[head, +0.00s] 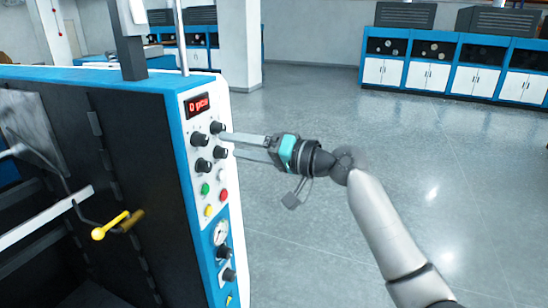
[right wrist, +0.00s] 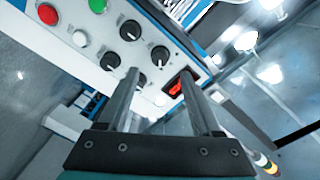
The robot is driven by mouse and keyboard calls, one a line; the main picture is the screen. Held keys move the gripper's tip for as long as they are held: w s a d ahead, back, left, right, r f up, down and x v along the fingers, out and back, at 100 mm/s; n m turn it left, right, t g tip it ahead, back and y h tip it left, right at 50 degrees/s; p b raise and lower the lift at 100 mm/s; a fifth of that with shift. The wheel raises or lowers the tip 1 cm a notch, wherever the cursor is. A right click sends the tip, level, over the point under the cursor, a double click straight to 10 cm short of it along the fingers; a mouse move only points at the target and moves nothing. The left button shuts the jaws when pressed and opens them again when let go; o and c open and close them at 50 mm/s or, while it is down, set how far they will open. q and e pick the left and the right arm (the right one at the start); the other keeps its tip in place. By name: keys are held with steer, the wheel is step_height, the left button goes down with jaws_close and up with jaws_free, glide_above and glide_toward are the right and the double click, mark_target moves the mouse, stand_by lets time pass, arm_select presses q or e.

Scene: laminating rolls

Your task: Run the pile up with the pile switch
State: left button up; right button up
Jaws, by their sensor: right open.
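The control panel (head: 190,125) of the blue machine carries a red-lit display and a cluster of black knobs with white pointer marks. I cannot read which knob is the pile switch. My right gripper (head: 228,144) is open and empty, its two long fingers pointing at the upper right knob (head: 217,127) and the lower right knob (head: 220,152). In the right wrist view the fingertips (right wrist: 159,72) are spread, with one knob (right wrist: 160,54) showing between them and another partly behind a finger. Whether the fingers touch a knob is unclear. My left gripper is not in view.
Below the knobs sit white, green (head: 205,189), red (head: 222,195) and yellow buttons, then a round gauge (head: 221,232). A yellow-handled lever (head: 110,226) sticks out at the left. Open floor lies to the right, with blue-and-white cabinets (head: 430,75) far back.

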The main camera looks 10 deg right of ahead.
steer(key=b+v, duration=0.2)
steer(key=v, duration=0.6)
steer(key=shift+s+d, duration=0.1)
steer(key=shift+s, duration=0.05)
